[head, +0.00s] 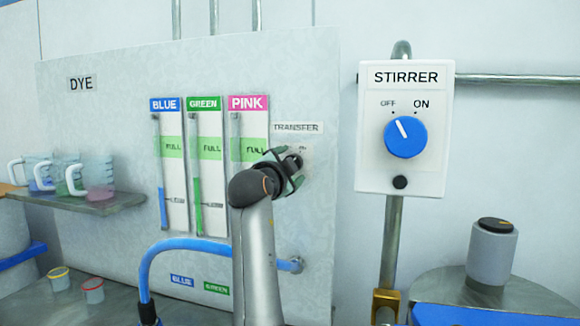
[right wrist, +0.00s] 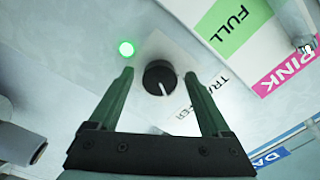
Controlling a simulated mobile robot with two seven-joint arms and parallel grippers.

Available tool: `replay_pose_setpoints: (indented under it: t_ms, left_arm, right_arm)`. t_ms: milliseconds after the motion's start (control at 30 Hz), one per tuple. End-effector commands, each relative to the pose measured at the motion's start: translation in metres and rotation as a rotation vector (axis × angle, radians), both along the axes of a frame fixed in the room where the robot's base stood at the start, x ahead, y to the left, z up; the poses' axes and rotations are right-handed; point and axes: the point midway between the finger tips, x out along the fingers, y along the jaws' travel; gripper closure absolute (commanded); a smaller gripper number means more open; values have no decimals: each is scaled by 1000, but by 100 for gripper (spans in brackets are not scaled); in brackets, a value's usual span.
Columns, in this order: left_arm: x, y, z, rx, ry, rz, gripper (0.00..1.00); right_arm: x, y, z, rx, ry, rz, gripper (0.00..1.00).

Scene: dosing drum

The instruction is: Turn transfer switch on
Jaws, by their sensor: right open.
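The transfer switch (right wrist: 158,75) is a round black knob with a white pointer line, on a pale plate on the dye panel. In the right wrist view its pointer line points down and slightly right, and a small green light (right wrist: 126,48) glows beside it. My right gripper (head: 292,170) is at the switch, under the TRANSFER label (head: 297,127), and partly hides it in the head view. In the right wrist view its green fingers are open, one on each side of the knob, with visible gaps. My left gripper is not in view.
BLUE, GREEN and PINK gauges (head: 203,220) stand left of the switch. The stirrer box (head: 402,170) with a blue knob hangs at the right. A blue hose (head: 200,243) crosses below. Measuring jugs (head: 98,178) stand on a shelf (head: 110,205) at the left.

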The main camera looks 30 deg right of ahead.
Motion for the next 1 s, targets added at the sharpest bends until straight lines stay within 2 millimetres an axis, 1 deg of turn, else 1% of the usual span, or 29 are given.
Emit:
replay_pose_setpoints:
  t_ms: [167, 267, 367, 600, 700, 800, 1000]
  left_arm:
    - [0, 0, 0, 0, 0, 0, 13]
    - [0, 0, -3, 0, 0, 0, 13]
    - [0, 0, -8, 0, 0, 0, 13]
    - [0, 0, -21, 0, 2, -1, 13]
    - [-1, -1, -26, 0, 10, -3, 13]
    - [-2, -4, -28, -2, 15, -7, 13]
    - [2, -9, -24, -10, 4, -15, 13]
  right_arm:
    - [0, 1, 0, -1, 1, 0, 18]
    - [-4, 7, -2, -1, 1, 1, 18]
    - [-14, 18, -3, 1, -2, 3, 18]
    - [-49, 59, -3, 2, -2, 4, 18]
    - [-62, 73, -3, -1, -1, 1, 18]
    - [-72, 84, -1, -2, -1, 0, 18]
    - [-81, 94, 0, 0, 0, -1, 18]
